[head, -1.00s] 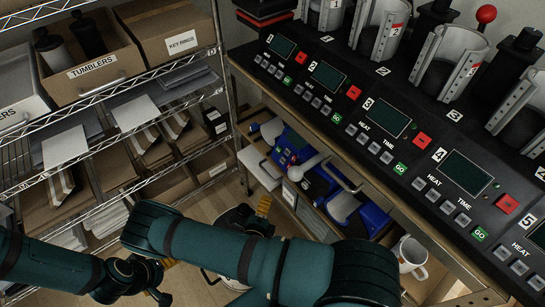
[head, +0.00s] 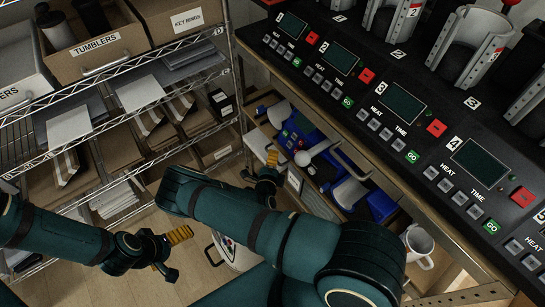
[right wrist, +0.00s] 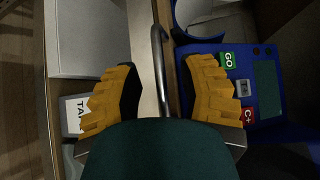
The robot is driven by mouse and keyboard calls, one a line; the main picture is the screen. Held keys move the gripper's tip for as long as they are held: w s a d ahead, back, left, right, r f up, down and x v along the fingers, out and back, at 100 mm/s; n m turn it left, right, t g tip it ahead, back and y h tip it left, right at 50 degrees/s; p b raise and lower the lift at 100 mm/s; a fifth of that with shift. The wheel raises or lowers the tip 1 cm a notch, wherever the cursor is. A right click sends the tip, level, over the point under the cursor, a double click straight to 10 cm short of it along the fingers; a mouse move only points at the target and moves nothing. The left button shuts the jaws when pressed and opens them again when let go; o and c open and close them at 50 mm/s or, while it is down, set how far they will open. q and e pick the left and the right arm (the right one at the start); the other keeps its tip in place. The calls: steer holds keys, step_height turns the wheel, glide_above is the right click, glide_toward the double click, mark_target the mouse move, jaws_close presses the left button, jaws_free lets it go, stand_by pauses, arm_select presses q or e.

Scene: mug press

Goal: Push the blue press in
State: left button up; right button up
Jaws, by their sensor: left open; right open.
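The blue press (head: 303,124) sits on a shelf-like tray under the bench, with a curved metal handle at its right side. Its blue body and its GO and C+ buttons show at the right of the right wrist view (right wrist: 268,108). My right gripper (head: 287,163) is open at the front left of the press. In the right wrist view its fingers (right wrist: 163,85) stand on either side of a metal bar (right wrist: 158,62), and the right finger overlaps the press's panel; contact cannot be told. My left gripper (head: 177,255) is open and empty above the floor.
The bench (head: 390,120) with several numbered control panels overhangs the press. A white mug (head: 418,246) stands at the right on the lower level. A wire rack (head: 190,150) with boxes is at the left. The wooden floor (head: 150,285) between is mostly free.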

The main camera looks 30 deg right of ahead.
arm_select(q)
steer(key=shift+f, duration=0.1)
arm_select(e)
steer(key=shift+x, duration=0.8)
jaws_close()
arm_select(q)
steer(key=shift+s, duration=0.1)
